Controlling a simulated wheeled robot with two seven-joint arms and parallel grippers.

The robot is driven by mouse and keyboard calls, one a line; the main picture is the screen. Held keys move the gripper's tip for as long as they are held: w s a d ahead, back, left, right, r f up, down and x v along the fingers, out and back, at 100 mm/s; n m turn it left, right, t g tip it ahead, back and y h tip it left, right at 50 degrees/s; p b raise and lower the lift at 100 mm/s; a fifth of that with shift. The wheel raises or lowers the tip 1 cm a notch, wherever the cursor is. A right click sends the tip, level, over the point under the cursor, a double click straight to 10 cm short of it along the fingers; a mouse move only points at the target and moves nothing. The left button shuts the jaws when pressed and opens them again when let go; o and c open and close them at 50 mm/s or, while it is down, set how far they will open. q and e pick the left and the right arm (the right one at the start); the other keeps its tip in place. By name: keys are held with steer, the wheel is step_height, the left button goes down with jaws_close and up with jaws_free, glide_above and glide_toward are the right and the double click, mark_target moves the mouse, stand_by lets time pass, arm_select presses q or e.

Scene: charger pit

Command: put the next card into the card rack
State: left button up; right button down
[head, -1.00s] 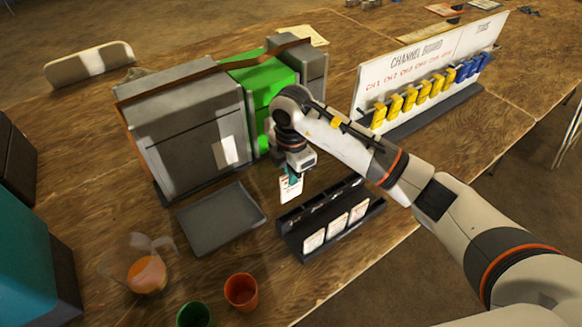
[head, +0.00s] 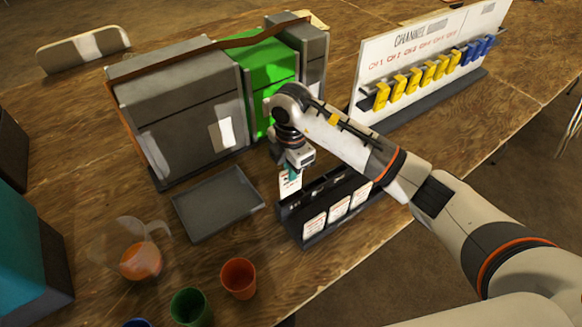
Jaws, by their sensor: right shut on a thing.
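My right gripper (head: 292,172) is shut on a white card (head: 288,186), which hangs upright below the fingers. The card is at the back left end of the black card rack (head: 312,238). Its lower edge is close to the rack's rear row; I cannot tell whether it is inside a slot. Three white cards stand in the rack's front row, the left one (head: 314,226), the middle one (head: 339,209) and the right one (head: 361,194). My forearm passes over the rack's right end. My left gripper is not in view.
A grey tray (head: 218,203) lies left of the rack. Grey boxes (head: 185,110) and a green one (head: 268,75) stand behind. A channel board (head: 372,85) with yellow and blue clips is at the back right. A pitcher (head: 140,258), an orange cup (head: 238,278) and a green cup (head: 191,307) stand in front.

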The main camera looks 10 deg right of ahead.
steer(key=shift+f+b, duration=1.1)
steer(key=shift+f, duration=0.95)
steer(key=c, duration=1.5)
jaws_free()
steer(key=shift+r, duration=0.15)
step_height(320, 180, up, 10)
steer(key=shift+w+r, duration=0.1)
steer(key=shift+r, duration=0.8)
